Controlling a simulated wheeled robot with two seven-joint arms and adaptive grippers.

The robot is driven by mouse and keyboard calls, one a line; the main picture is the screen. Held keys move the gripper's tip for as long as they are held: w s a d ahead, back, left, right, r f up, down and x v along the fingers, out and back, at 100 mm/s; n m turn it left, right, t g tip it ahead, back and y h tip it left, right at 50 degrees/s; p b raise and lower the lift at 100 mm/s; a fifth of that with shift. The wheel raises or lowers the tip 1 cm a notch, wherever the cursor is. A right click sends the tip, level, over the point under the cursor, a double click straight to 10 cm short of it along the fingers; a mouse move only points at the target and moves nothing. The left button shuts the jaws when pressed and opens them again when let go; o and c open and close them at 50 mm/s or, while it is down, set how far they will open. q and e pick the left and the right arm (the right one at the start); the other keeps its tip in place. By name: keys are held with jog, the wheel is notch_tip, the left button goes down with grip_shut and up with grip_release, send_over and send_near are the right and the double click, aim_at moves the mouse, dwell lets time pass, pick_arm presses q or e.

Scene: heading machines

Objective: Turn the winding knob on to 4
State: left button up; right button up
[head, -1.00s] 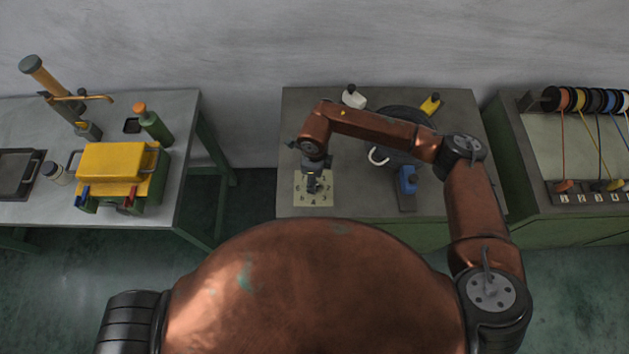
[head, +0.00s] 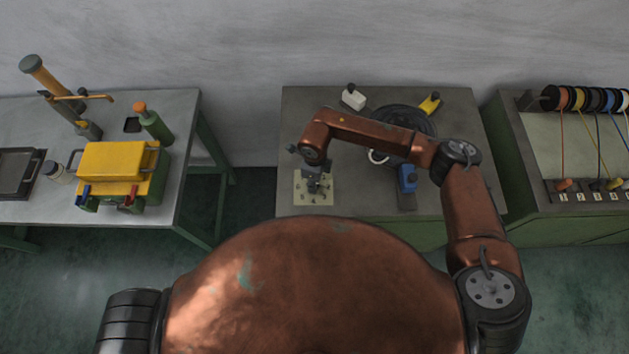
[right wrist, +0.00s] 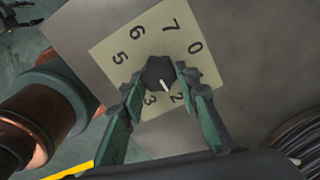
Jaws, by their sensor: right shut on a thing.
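The winding knob (right wrist: 158,73) is a dark round knob on a cream dial plate (right wrist: 110,42); the plate also shows in the head view (head: 300,200). In the right wrist view its white pointer mark aims between 2 and 3, nearer 2. The digits 0, 7, 6, 5, 3 and 2 show; 1 and 4 are hidden, apparently behind the fingers. My right gripper (right wrist: 158,78) has its green-grey fingers on either side of the knob, shut on it. In the head view my right gripper (head: 315,186) is over the plate. My left gripper is not in view.
The bench (head: 375,198) also holds a black cable coil (head: 408,116), a blue device (head: 407,180), a white item (head: 354,98) and a yellow one (head: 430,103). A left table carries a yellow-topped box (head: 112,160). Colored spools (head: 582,99) stand at right.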

jog(key=c, duration=0.3)
jog(key=shift+m, duration=0.3)
jog(key=m+b, duration=0.1)
jog(key=m, duration=0.7)
jog(key=shift+s+a, duration=0.1)
jog(key=m, duration=0.4)
jog(key=shift+a+m, duration=0.1)
jog(key=shift+m, duration=0.2)
jog(key=shift+a+m, duration=0.1)
jog(key=shift+m, duration=2.1)
